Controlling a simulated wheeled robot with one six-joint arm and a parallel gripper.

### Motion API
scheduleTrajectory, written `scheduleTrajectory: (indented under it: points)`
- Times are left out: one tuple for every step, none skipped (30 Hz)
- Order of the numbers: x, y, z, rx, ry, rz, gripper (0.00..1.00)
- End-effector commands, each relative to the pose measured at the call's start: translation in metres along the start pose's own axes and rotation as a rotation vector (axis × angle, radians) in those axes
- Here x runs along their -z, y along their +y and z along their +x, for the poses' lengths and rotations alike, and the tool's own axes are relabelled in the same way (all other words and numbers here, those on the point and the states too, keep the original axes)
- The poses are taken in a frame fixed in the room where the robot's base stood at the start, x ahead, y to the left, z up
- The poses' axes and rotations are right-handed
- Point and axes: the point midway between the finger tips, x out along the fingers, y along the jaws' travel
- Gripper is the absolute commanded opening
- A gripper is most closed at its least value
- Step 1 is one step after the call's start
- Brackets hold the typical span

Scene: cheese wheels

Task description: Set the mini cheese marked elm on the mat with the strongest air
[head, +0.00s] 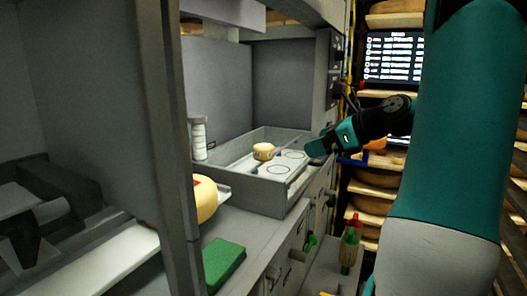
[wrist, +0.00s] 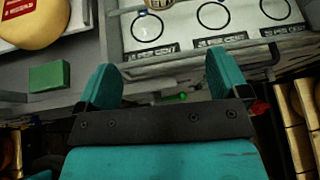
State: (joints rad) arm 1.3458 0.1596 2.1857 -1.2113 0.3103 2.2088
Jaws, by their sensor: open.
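A small pale-yellow mini cheese (head: 263,151) sits in the grey walled tray (head: 262,192), towards its back. Its marking is too small to read. In the wrist view only the lower edge of a cheese (wrist: 159,4) shows at the top. In the head view my gripper (head: 314,149) hangs at the tray's right side, apart from the cheese.
A screen (head: 393,57) with a list too small to read hangs behind. A large yellow cheese (head: 205,200) and a green block (head: 225,262) are near the front left. A red-capped bottle (head: 351,243) stands low right. A white cylinder (head: 198,138) stands beside the tray.

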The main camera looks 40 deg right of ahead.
Motion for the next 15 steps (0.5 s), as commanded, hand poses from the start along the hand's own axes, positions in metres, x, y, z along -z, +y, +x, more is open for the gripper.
scheduleTrajectory:
  points:
    - [-0.004, 0.003, -0.005, 0.013, -0.036, 0.057, 0.93]
    - [-0.006, 0.004, -0.006, 0.018, -0.053, 0.082, 0.93]
    - [-0.008, 0.005, -0.005, 0.019, -0.069, 0.104, 0.93]
    - [-0.009, 0.006, -0.003, 0.019, -0.076, 0.114, 0.93]
    - [-0.009, 0.006, 0.000, 0.019, -0.080, 0.120, 0.93]
    - [-0.010, 0.006, 0.007, 0.017, -0.081, 0.121, 0.93]
    - [-0.010, 0.006, 0.013, 0.016, -0.081, 0.120, 0.93]
    - [-0.011, 0.007, 0.019, 0.014, -0.080, 0.118, 0.93]
    - [-0.011, 0.006, 0.029, 0.014, -0.080, 0.118, 0.93]
    - [-0.012, 0.006, 0.036, 0.012, -0.079, 0.117, 0.93]
    - [-0.012, 0.006, 0.043, 0.013, -0.079, 0.117, 0.93]
    - [-0.013, 0.006, 0.052, 0.012, -0.079, 0.117, 0.93]
    - [-0.014, 0.005, 0.059, 0.013, -0.078, 0.116, 0.93]
    - [-0.014, 0.005, 0.066, 0.013, -0.078, 0.117, 0.93]
    - [-0.015, 0.005, 0.075, 0.013, -0.077, 0.117, 0.93]
